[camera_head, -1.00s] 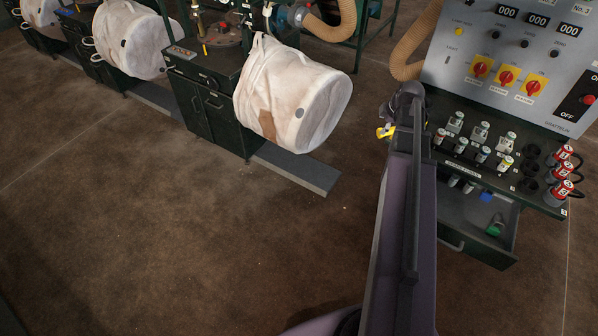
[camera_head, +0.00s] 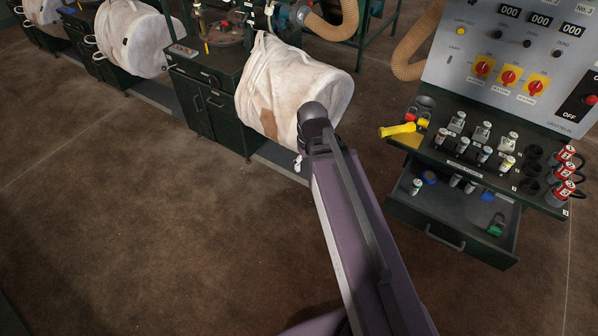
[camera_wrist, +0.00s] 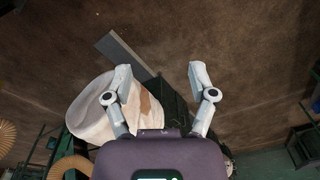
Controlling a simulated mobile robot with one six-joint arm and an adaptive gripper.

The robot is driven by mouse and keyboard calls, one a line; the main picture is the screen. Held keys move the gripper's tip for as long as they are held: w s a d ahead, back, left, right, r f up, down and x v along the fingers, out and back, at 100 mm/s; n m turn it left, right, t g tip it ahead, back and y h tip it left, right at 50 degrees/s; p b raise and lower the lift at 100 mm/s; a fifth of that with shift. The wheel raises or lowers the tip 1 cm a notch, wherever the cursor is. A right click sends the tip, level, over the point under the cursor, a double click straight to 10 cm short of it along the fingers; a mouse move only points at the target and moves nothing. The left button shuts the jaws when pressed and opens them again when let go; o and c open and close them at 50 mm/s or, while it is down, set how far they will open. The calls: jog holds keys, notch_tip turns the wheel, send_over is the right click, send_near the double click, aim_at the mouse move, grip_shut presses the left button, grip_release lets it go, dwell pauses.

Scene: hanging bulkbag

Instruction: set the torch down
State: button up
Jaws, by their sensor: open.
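The yellow torch (camera_head: 398,130) with a red end lies on the left end of the green console's ledge in the head view. Nothing holds it. My gripper (camera_wrist: 160,75) is open and empty in the wrist view, its two fingers spread wide apart. In the head view my arm stands to the left of the torch, clear of it, and the gripper's fingers are mostly hidden behind the arm. The torch is not in the wrist view.
A white fabric bag (camera_head: 285,90) hangs beside a dark green cabinet (camera_head: 215,115), close to my arm. The console's drawer (camera_head: 440,225) stands open and holds several small items. The brown floor is clear at left.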

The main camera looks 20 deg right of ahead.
jog(key=s+a+m, duration=0.2)
jog(key=a, duration=0.1)
jog(key=shift+s+a+g, duration=0.15)
jog(key=shift+s+g, duration=0.1)
jog(key=shift+g, duration=0.05)
jog(key=shift+c, duration=1.1)
